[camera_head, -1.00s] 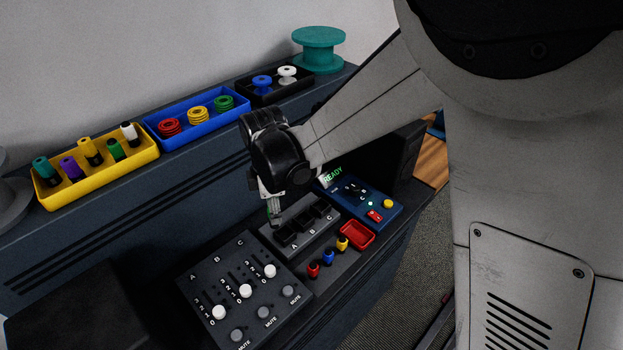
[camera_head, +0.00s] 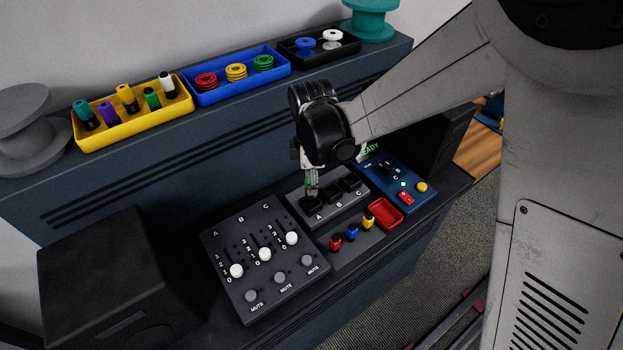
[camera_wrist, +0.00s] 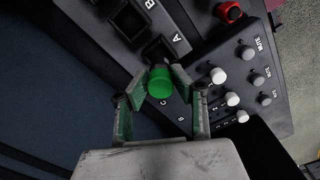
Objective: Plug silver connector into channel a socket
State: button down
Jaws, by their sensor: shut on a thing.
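My gripper (camera_head: 312,188) is shut on a short cylindrical connector (camera_wrist: 160,82). In the wrist view the connector's end looks bright green, and no plainly silver one shows. The gripper points down over the channel A socket (camera_head: 311,205), the leftmost of three black sockets on a grey block (camera_head: 341,214). In the wrist view the socket's dark opening (camera_wrist: 157,48) lies just beyond the connector, beside the letter A. The connector's lower end is hidden there, so I cannot tell whether it has entered the socket.
A grey fader panel (camera_head: 222,237) with white knobs stands to the left. Red, blue and yellow plugs (camera_head: 351,233) and a red tray (camera_head: 399,206) are in front. A blue READY box (camera_head: 427,203) is on the right. A yellow tray (camera_head: 136,132) of connectors sits on the back shelf.

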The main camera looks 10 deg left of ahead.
jog(key=shift+f+b, duration=2.65)
jog(key=shift+b, duration=0.15)
dwell(1.5)
jog(key=c, duration=0.9)
grip_release()
jog(key=shift+r, duration=0.1)
jog(key=shift+r+p, duration=1.8)
jog(key=shift+r, duration=1.7)
